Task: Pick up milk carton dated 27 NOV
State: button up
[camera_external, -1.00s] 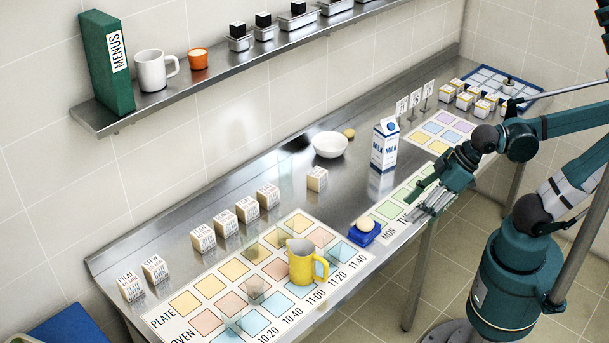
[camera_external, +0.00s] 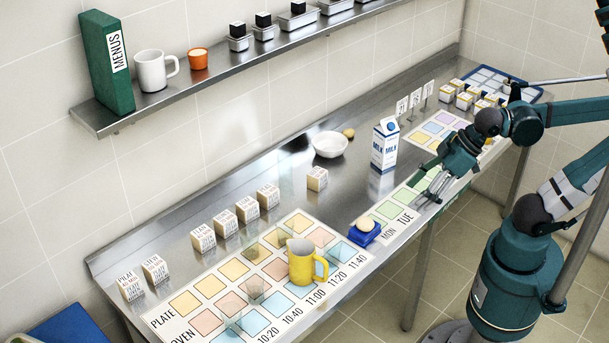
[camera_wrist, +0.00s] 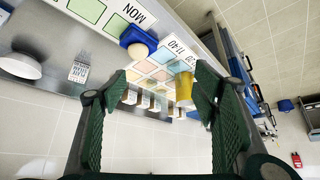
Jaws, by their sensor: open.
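A white and blue milk carton (camera_external: 384,147) stands upright on the steel counter, behind the green-squared strip. Its date is too small to read, and it does not show in the wrist view. My gripper (camera_external: 426,188) is above the strip marked MON and TUE, to the right of and nearer the camera than the carton, and apart from it. In the wrist view my gripper (camera_wrist: 160,76) has its two green fingers spread wide with nothing held between them.
A blue holder with an egg (camera_external: 364,230) and a yellow jug (camera_external: 303,262) stand left of my gripper. Small sign stands (camera_external: 415,100) and several small cartons (camera_external: 465,98) are to the right. A shelf (camera_external: 225,75) runs along the wall.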

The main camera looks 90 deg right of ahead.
notch_tip(320, 180, up, 4)
jog(key=m+g+h+p, duration=0.45)
jog(key=m+p, duration=0.75)
jog(key=p, duration=0.9)
send_over(388, 120)
jog(key=a, duration=0.1)
jog(key=shift+s+r+y, duration=0.1)
jog(key=shift+y, duration=0.15)
jog(key=f, duration=0.4)
jog(key=shift+s+d, duration=0.15)
jog(key=shift+d, duration=0.05)
jog(key=shift+f, duration=0.7)
jog(key=shift+f, duration=0.1)
